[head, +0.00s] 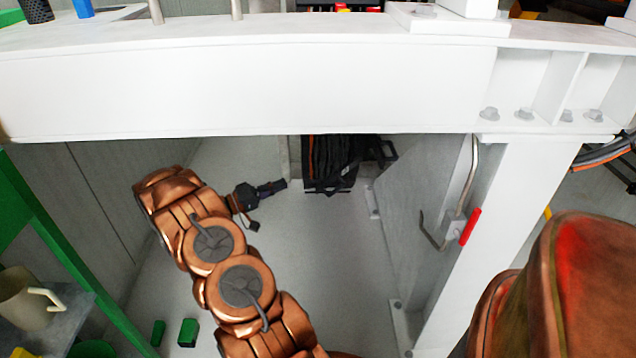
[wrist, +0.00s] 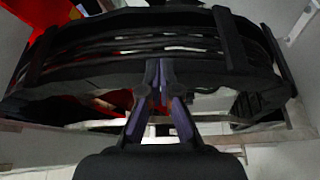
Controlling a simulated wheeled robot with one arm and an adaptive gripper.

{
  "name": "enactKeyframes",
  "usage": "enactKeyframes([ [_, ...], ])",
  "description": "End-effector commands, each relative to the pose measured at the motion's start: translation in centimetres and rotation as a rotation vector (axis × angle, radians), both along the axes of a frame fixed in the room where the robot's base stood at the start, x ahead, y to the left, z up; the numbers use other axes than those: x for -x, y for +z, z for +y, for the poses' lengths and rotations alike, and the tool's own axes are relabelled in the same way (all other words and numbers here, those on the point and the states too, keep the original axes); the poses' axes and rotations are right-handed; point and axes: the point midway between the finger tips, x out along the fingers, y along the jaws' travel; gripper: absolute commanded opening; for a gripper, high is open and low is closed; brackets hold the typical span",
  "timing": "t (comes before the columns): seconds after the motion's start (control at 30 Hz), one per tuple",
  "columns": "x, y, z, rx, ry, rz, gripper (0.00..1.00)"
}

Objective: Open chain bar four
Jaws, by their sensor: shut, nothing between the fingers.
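My gripper (head: 276,185) is at the end of my copper-coloured arm, below the white beam, left of a black bundle on the floor. In the wrist view its purple-grey fingers (wrist: 160,66) are together with nothing between them, in front of black curved bands. Whether they touch the bands I cannot tell. Nothing is plainly marked as chain bar four. A bent grey metal rod (head: 471,172) and a red-handled lever (head: 470,226) are on the white post at the right, well apart from my gripper.
A large white beam (head: 240,95) crosses above my arm. A white post (head: 500,230) stands at the right. The black bundle (head: 328,160) lies beyond the beam. A green frame (head: 70,250) and a beige mug (head: 30,298) are at the left. Grey floor (head: 310,255) is clear between.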

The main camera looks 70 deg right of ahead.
Motion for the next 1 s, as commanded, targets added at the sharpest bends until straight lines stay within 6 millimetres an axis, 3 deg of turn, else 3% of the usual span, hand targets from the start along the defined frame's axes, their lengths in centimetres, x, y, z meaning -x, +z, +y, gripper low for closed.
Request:
enactKeyframes([
  [0.9,6.3,1.0,-7.1,0.000,0.001,-0.005,0.00],
  [1.0,7.0,0.9,-6.9,0.001,0.005,-0.002,0.00],
])
